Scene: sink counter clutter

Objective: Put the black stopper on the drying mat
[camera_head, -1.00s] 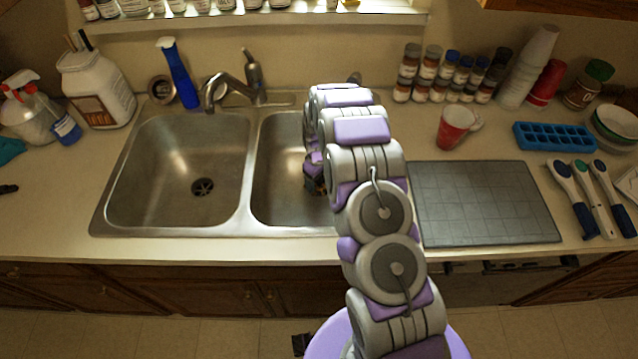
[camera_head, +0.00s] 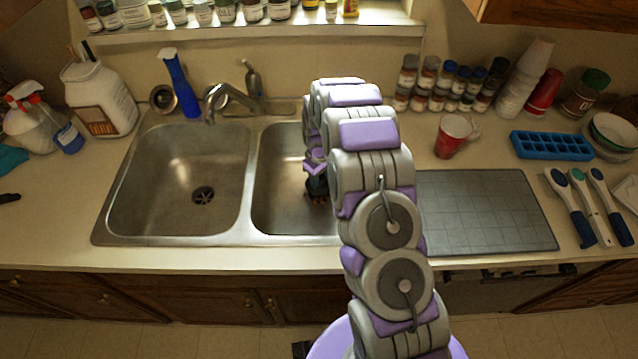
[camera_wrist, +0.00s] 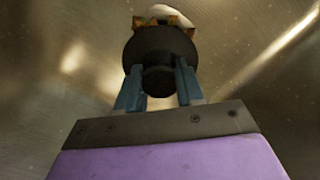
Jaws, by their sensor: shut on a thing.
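The black stopper (camera_wrist: 158,45) shows in the wrist view, a round dark disc with a knob. My gripper (camera_wrist: 158,82) is shut on its knob, with a blue-grey finger on each side. Orange-brown pieces show at the disc's far edge; I cannot tell what they are. In the head view my gripper (camera_head: 317,186) is inside the right sink basin (camera_head: 277,200), partly hidden by my arm. The drying mat (camera_head: 485,212) is a dark grey gridded rectangle on the counter right of the sink, its left edge hidden behind my arm.
The left basin (camera_head: 165,180) is empty, with a drain. A faucet (camera_head: 235,98) stands behind the sink. The mat's visible surface is clear.

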